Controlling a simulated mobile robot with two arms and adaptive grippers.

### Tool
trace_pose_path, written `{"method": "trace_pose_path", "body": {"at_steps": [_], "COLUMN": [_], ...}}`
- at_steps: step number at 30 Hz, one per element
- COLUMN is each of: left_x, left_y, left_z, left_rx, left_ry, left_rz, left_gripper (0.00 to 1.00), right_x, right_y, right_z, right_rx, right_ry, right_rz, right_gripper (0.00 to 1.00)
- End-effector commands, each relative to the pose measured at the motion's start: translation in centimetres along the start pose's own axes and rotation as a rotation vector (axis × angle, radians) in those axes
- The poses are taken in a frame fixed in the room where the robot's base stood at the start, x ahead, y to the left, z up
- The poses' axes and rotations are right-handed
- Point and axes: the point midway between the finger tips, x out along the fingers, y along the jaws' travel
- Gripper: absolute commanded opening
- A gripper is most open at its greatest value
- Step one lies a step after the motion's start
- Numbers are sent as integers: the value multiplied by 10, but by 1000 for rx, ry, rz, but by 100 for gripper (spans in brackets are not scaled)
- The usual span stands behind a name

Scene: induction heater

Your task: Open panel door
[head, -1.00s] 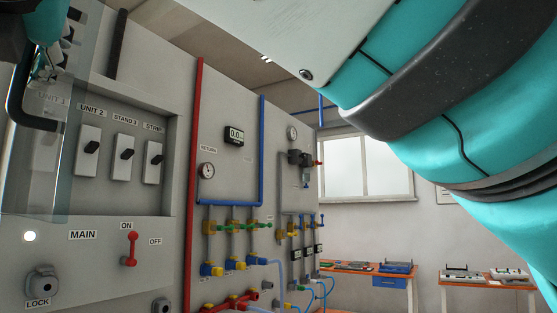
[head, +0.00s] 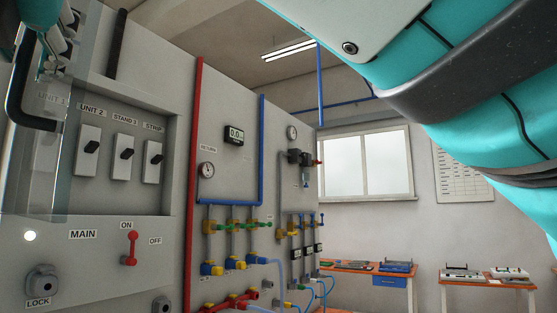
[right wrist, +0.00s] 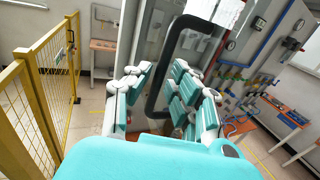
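The panel door (head: 62,170) is a clear pane at the left of the head view, in front of the switch panel. Its black bar handle (head: 14,100) shows at the left edge. My right gripper (head: 45,62) is at the top left, close to the handle, and is partly cut off by the frame. In the right wrist view, the fingers of my right gripper (right wrist: 160,95) are spread apart, with the black handle (right wrist: 152,75) in the space between them. I cannot tell whether a finger touches it. My left gripper is not in view.
Behind the door are several switches (head: 123,153), with a red main lever (head: 131,248) below. Pipes and valves (head: 233,230) cover the wall to the right. A yellow fence (right wrist: 30,100) stands left in the right wrist view. Benches (head: 375,272) stand at the back.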

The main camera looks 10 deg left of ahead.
Motion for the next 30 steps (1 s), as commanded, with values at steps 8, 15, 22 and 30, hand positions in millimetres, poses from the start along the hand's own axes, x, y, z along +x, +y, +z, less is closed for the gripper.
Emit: {"method": "trace_pose_path", "body": {"at_steps": [8, 15, 22, 30], "left_x": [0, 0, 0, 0], "left_y": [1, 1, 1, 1], "left_z": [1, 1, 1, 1], "left_rx": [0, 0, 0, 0], "left_ry": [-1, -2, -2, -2], "left_rz": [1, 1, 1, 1], "left_gripper": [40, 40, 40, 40], "right_x": [-62, -96, -105, -106], "right_y": [0, 0, 1, 2], "right_z": [1, 1, 0, 0], "right_rx": [-2, -1, -2, -3], "right_ry": [-4, -2, -3, -3], "right_rz": [0, 0, 2, 3], "right_gripper": [21, 21, 21, 21]}}
